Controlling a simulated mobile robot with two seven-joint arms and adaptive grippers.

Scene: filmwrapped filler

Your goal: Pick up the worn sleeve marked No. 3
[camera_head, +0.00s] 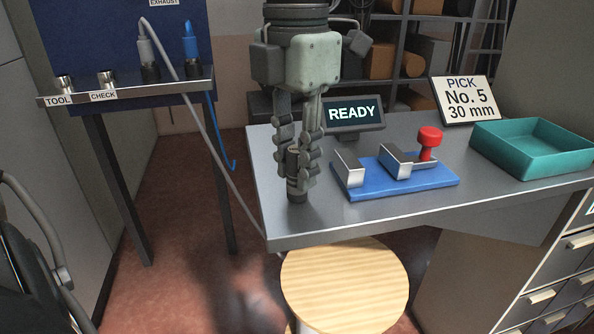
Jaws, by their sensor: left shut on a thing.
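My left gripper (298,165) points straight down over the left part of the grey bench (310,228). Its fingers are shut on a small dark upright cylinder (297,194), which may be the sleeve. The fingers hide much of it, and no number can be read on it. Its lower end is at or just above the bench top; I cannot tell whether it touches. My right gripper is not in view.
A blue fixture (425,178) with metal blocks and a red knob (429,139) is right of the gripper. A "READY" display (353,115) stands behind; a teal tray (535,147) lies right. A wooden stool (345,286) is in front. A left shelf (130,89) carries "TOOL" and "CHECK" labels.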

